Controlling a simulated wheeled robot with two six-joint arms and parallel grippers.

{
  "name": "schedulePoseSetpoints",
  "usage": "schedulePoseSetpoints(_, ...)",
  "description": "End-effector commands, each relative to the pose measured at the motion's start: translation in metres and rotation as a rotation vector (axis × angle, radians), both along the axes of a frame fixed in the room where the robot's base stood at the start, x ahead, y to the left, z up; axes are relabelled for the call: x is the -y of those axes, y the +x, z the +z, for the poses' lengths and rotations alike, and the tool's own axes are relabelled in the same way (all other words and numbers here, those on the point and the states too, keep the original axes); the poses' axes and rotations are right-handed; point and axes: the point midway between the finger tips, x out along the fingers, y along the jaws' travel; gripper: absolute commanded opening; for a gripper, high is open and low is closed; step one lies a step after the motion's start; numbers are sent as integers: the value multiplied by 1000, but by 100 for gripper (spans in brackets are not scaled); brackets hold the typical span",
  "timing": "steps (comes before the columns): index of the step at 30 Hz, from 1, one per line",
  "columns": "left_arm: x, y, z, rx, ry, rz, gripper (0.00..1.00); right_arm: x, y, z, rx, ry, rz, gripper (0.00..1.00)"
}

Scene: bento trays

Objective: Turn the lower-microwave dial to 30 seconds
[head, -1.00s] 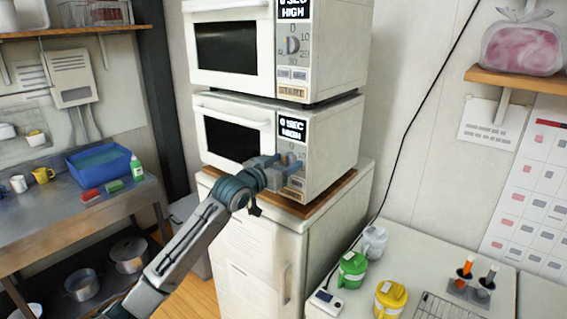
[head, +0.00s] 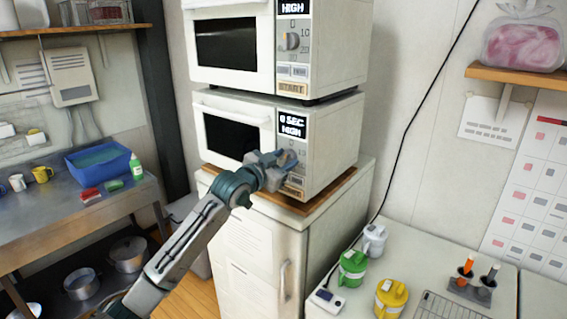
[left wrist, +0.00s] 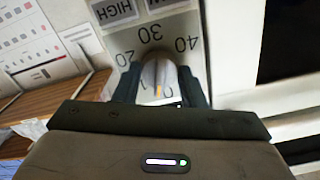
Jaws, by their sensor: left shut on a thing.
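The lower microwave (head: 335,140) stands on a wooden board atop a white cabinet. The dial's pointer setting is hard to read. My right gripper is not in view.
An upper microwave (head: 335,50) sits directly on top of the lower one. A white cabinet (head: 255,245) stands below. A counter at right holds a green jar (head: 352,268) and a yellow jar (head: 391,298). A steel table with a blue tub (head: 103,160) is at left.

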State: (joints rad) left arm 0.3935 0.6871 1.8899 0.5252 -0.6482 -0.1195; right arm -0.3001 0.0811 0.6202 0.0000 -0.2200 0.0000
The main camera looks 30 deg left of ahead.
Motion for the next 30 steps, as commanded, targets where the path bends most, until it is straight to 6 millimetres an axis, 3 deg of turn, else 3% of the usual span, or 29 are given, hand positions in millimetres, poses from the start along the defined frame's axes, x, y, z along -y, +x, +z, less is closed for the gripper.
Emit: schedulePoseSetpoints(30, 0, 0, -1, 75, 963, -1, 14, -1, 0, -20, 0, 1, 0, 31)
